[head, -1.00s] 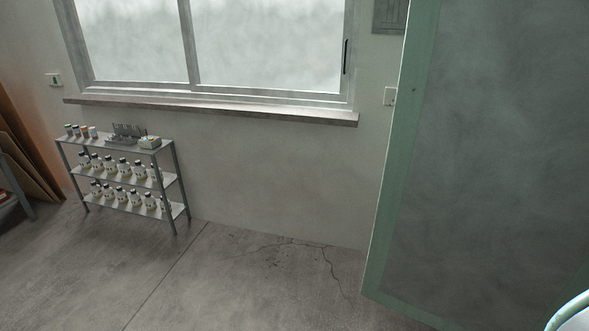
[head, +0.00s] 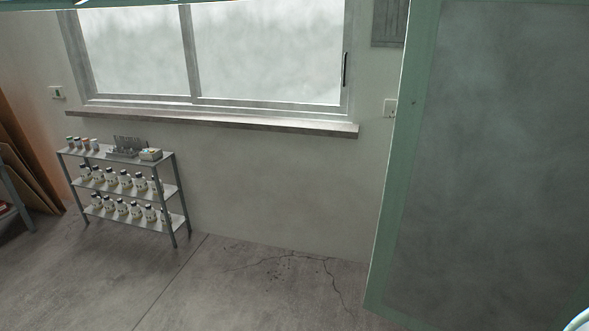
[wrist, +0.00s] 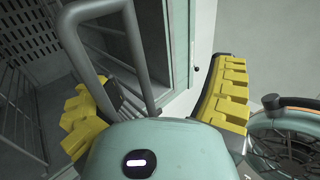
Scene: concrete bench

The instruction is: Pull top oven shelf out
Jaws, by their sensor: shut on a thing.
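In the wrist view an oven-like cabinet interior shows at the left, with a perforated wall (wrist: 38,30) and wire racks (wrist: 15,110). I cannot tell which rack is the top one. A thick grey looped bar (wrist: 130,45) rises between the yellow-padded fingers of my gripper (wrist: 155,82). The fingers stand well apart on either side of it, and the gripper is shut on this bar. The contact is partly hidden by the gripper's body. I cannot tell whether the bar joins a shelf. The oven's inside and my gripper are not seen in the head view.
In the head view a large grey panel with a green frame (head: 485,150) fills the right side. A small metal rack (head: 125,185) with several bottles stands by the wall under a window (head: 265,50). The cracked floor (head: 255,285) in front is clear.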

